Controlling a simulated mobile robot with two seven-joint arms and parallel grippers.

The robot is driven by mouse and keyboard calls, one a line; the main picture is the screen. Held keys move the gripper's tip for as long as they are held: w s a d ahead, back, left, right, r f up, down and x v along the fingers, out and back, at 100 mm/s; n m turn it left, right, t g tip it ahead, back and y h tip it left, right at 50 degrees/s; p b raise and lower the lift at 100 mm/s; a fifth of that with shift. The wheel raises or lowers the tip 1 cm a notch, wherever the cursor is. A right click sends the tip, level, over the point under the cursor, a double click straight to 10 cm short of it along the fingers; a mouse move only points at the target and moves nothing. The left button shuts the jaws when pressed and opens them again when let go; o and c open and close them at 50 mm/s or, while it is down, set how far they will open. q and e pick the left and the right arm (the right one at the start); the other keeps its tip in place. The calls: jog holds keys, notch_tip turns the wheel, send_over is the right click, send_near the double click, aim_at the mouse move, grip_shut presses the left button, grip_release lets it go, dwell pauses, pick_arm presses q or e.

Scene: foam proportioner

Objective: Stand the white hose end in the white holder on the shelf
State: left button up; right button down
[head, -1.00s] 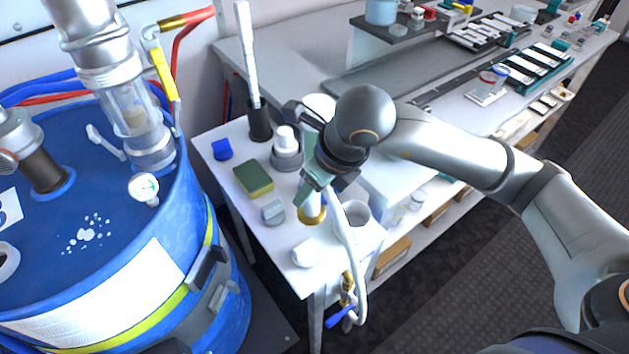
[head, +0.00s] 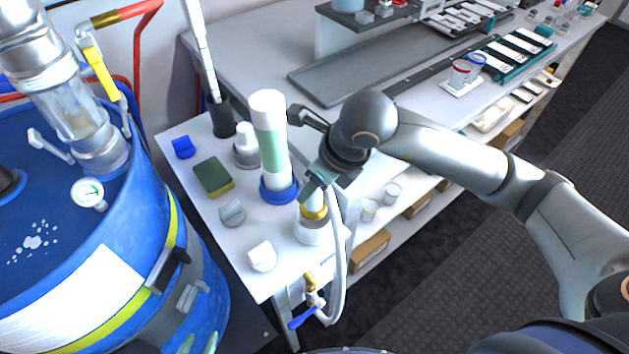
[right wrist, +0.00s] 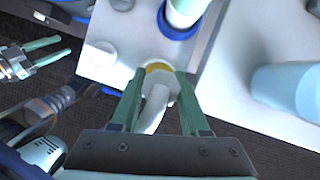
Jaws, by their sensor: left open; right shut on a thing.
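The white hose end with its gold ring (head: 314,212) is held by my right gripper (head: 324,184) at the shelf's front right. The white holder (head: 309,236), a round cup, is directly below the ring. The ring overlaps the cup's mouth; how deep the end sits is hidden. In the right wrist view, my right gripper (right wrist: 159,76) has its green fingers on either side of the white hose (right wrist: 153,108), with the gold ring just beyond. My left gripper (head: 199,343) shows only green fingertips at the bottom edge; it is open and empty in the right wrist view (right wrist: 64,49).
A white-green cylinder with a blue base (head: 273,150) stands close behind the holder. A blue drum (head: 130,270) is further left. A blue-handled valve (head: 306,312) hangs below the shelf edge.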

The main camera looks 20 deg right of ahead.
aim_at(313, 207)
jog(key=shift+f+b, duration=1.6)
jog(key=shift+f, duration=1.1)
jog(key=shift+b, duration=0.5)
jog(key=shift+f+b, duration=0.55)
jog(key=shift+b, duration=0.1)
jog(key=c, duration=0.7)
grip_release()
